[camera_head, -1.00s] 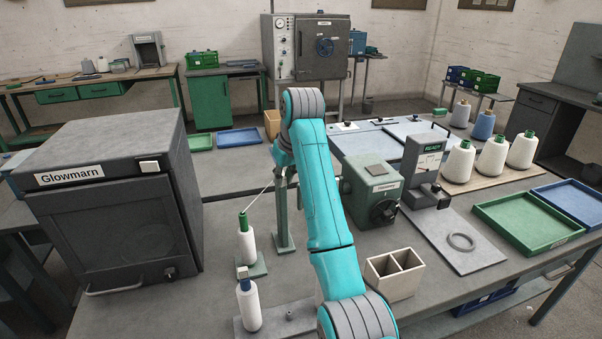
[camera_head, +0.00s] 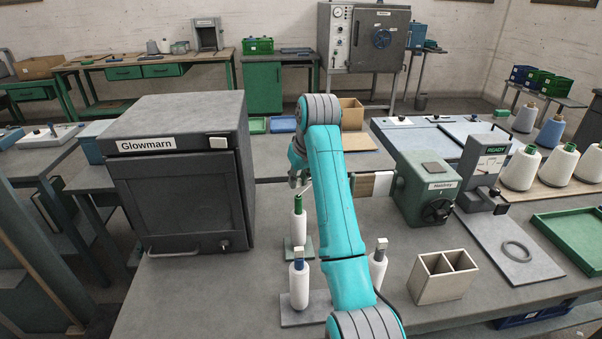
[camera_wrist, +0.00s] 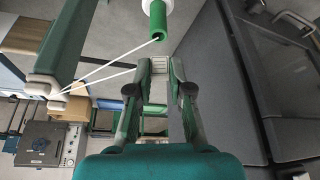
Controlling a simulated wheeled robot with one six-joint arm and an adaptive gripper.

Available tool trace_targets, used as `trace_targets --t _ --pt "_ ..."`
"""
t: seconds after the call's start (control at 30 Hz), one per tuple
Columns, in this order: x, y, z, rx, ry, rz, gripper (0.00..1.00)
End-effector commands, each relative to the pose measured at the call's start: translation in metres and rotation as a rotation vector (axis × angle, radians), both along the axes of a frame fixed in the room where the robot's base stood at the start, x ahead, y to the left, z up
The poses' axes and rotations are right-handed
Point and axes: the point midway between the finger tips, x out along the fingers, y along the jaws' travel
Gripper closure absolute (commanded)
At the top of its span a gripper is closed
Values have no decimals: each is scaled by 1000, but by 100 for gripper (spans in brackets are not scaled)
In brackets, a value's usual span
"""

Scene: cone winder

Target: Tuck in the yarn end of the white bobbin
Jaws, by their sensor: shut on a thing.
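The white bobbin (camera_head: 298,228) with a green tube top stands upright on a small green base plate. In the wrist view its green tube end (camera_wrist: 157,22) is at the top, just beyond my fingertips. My gripper (camera_wrist: 160,66), its fingers close together, is shut on the yarn end, beside the tube and apart from it. The white yarn (camera_wrist: 105,77) runs in two taut strands from the pale tip of a green post (camera_wrist: 68,50); one reaches the tube's end, the other my fingertips.
A blue-topped bobbin (camera_head: 299,286) and another bobbin (camera_head: 378,268) stand in front. The grey Glowmarn cabinet (camera_head: 180,185) is close on the left. A divided box (camera_head: 432,291) and a green machine (camera_head: 420,200) stand right of my arm.

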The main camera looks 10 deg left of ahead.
Motion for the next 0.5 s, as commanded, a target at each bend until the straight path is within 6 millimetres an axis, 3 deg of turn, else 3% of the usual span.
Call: trace_targets --t 0.2,0.5 --pt "0 0 -18 0 0 -1 91" --pt "0 0 -19 0 0 -1 91"
